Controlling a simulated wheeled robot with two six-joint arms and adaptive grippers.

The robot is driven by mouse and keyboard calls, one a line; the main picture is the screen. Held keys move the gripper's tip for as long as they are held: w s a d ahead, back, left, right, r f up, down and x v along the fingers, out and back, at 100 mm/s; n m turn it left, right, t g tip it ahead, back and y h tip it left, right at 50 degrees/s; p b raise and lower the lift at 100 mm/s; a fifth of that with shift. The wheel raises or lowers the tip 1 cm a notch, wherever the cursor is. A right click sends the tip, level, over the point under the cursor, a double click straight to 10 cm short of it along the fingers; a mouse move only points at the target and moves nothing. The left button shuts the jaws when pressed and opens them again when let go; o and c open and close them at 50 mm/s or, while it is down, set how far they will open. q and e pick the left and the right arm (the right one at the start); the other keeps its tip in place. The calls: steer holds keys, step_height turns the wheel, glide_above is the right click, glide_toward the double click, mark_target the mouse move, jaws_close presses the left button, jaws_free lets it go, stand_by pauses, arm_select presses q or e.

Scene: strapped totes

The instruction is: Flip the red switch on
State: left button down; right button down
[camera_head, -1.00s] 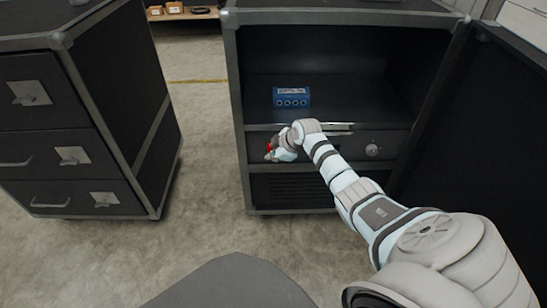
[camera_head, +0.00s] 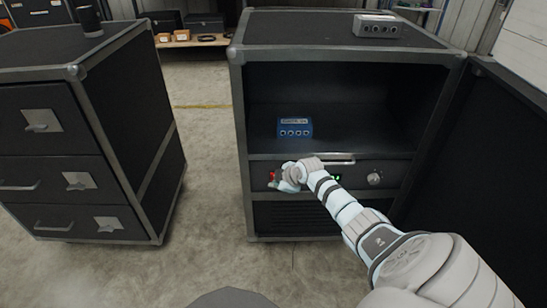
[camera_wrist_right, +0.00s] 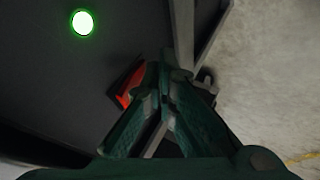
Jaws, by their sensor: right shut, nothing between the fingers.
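The red switch (camera_head: 272,175) sits at the left end of the black panel (camera_head: 312,183) below the open shelf of the cabinet. In the right wrist view the red switch (camera_wrist_right: 129,86) is partly hidden behind my fingers. My right gripper (camera_head: 276,184) is at the switch; in the wrist view its dark green fingers (camera_wrist_right: 163,78) are shut and empty, just beside the red part. I cannot tell whether they touch it. A round green light (camera_wrist_right: 83,21) glows on the panel, and green also shows right of my wrist in the head view (camera_head: 338,178). My left gripper is not in view.
A knob (camera_head: 374,178) is at the panel's right. A blue box (camera_head: 294,127) stands on the shelf above. The cabinet door (camera_head: 480,165) is open at right. A drawer cabinet (camera_head: 130,120) stands at left, with clear floor between. A grey box (camera_head: 377,26) is on top.

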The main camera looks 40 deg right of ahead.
steer(key=shift+r, duration=0.1)
steer(key=shift+r+p, duration=0.75)
steer(key=shift+p, duration=0.05)
